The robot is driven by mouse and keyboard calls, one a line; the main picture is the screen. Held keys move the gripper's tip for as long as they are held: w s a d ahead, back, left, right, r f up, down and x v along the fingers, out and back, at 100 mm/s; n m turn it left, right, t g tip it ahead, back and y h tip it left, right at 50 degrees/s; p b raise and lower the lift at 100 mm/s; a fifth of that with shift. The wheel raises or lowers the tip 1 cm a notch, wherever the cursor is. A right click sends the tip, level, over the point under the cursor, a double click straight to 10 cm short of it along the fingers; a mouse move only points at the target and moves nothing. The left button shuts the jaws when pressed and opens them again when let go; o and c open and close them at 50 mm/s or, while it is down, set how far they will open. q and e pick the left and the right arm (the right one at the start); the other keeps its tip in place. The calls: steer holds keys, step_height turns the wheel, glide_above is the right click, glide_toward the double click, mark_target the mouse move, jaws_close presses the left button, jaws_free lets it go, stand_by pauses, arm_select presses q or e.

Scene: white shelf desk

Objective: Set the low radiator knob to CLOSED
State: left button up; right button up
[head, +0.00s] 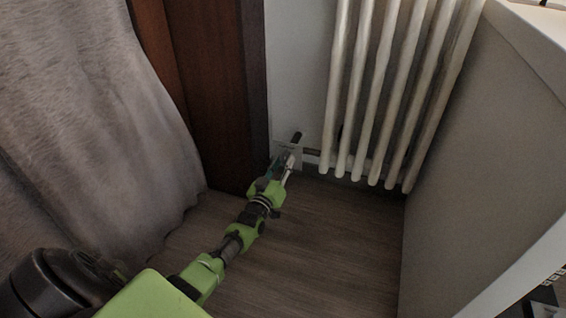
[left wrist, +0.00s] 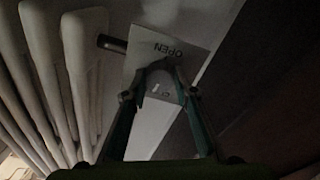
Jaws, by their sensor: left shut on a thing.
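The radiator knob (left wrist: 161,68) is low on the wall beside the radiator, mostly hidden by my fingers in the left wrist view. A pale label plate (left wrist: 182,47) behind it reads OPEN, upside down in that view; more lettering lower down is partly covered and unreadable. The plate also shows in the head view (head: 291,149). My left gripper (head: 287,165) reaches in from the lower left, its fingertips closed around the knob in front of the plate; it fills the lower middle of the left wrist view (left wrist: 163,76). My right gripper is not in view.
The white radiator (head: 385,90) stands just right of the knob, joined by a short dark pipe (head: 312,152). A dark wood panel (head: 215,90) and a grey curtain (head: 85,120) are at the left. A pale side panel (head: 490,170) bounds the right. The wood floor (head: 330,240) is clear.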

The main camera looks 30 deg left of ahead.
arm_select(q)
steer(key=shift+n, duration=1.2)
steer(key=o, duration=1.1)
steer(key=shift+s+d+f, duration=0.1)
steer(key=shift+s+d, duration=0.05)
steer(key=shift+s, duration=0.25)
steer(key=v, duration=0.6)
steer(key=shift+s, duration=0.35)
